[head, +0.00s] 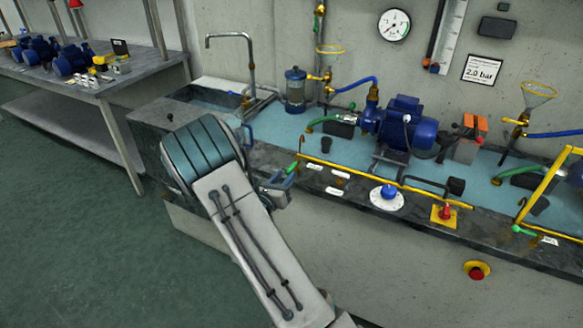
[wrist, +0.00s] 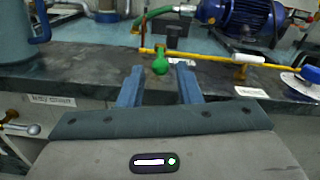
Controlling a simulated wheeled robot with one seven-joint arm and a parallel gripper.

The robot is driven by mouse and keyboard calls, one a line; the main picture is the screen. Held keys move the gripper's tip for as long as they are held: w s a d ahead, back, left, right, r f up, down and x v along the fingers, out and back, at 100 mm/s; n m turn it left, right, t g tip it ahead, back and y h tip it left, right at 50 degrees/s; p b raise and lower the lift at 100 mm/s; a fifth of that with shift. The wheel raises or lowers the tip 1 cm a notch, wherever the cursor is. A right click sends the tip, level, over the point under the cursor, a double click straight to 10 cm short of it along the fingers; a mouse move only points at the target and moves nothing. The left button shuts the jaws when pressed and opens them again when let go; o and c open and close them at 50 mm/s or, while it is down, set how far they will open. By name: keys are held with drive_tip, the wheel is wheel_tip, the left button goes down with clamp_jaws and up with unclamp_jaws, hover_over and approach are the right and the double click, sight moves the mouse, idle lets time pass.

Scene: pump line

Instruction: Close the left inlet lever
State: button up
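A green lever (head: 293,167) sits at the left end of the yellow pipe (head: 345,173) on the front ledge of the bench. In the wrist view the green lever (wrist: 160,65) points toward me, with its rounded end nearest. My gripper (head: 279,183) is just in front of the bench edge, close to this lever. In the wrist view my gripper (wrist: 160,72) is open, with its two blue fingers apart. The lever's end appears between the fingertips, and I see no contact. My arm hides part of the bench to the left.
A blue pump (head: 400,122) stands behind the pipe. A blue knob (head: 388,191) and a red knob (head: 445,211) are to the right. A second green lever (head: 522,230) is far right. A red emergency button (head: 477,270) is on the front wall. Floor at left is clear.

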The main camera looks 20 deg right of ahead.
sight(288, 173)
drive_tip(key=x, duration=0.6)
drive_tip(key=shift+s, duration=0.1)
clamp_jaws()
drive_tip(key=shift+a, duration=0.1)
